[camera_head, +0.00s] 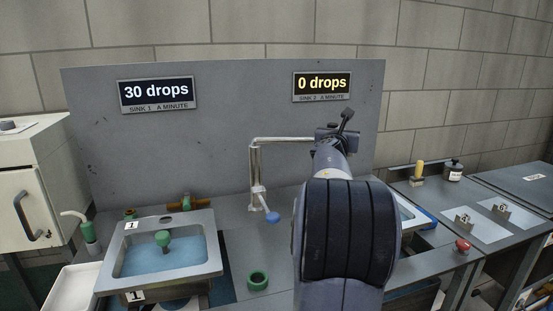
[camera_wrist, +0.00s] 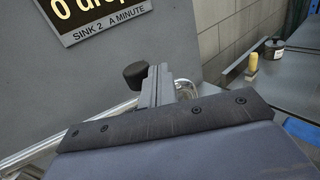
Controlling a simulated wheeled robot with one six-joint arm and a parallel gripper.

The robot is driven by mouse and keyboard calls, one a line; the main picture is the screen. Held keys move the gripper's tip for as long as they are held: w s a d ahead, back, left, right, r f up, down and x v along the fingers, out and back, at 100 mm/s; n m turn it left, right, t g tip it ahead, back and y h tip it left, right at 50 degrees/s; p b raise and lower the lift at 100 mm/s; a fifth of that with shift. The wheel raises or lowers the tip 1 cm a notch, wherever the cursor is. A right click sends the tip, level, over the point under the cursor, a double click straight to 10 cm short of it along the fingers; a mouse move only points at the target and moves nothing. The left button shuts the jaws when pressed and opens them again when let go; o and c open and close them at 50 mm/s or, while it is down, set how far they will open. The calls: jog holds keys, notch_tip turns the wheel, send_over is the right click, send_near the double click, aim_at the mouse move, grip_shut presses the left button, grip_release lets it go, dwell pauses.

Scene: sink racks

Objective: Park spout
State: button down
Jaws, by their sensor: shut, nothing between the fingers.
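The spout (camera_head: 284,140) is a chrome pipe that runs left from behind my arm and bends down. Part of the pipe shows at the lower left of the wrist view (camera_wrist: 75,132). My gripper (camera_wrist: 158,86) is shut and empty, near the right end of the spout. A black knob (camera_wrist: 135,74) shows just left of the fingers; I cannot tell whether they touch. Sink 1 (camera_head: 205,262) is at the left, with water and a green plug. Sink 2 is mostly hidden behind my arm.
The grey back panel (camera_head: 230,100) carries signs reading "30 drops" (camera_head: 157,93) for sink 1 and "0 drops" (camera_head: 321,84) for sink 2. A green ring (camera_head: 258,280) lies on the counter.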

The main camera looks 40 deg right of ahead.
jog(key=shift+w+d+p, duration=0.55)
jog(key=shift+w+d, duration=0.5)
jog(key=shift+w, duration=0.3)
jog(key=shift+w+d+p, duration=0.55)
jog(key=shift+w+d, duration=0.5)
jog(key=shift+w, duration=0.3)
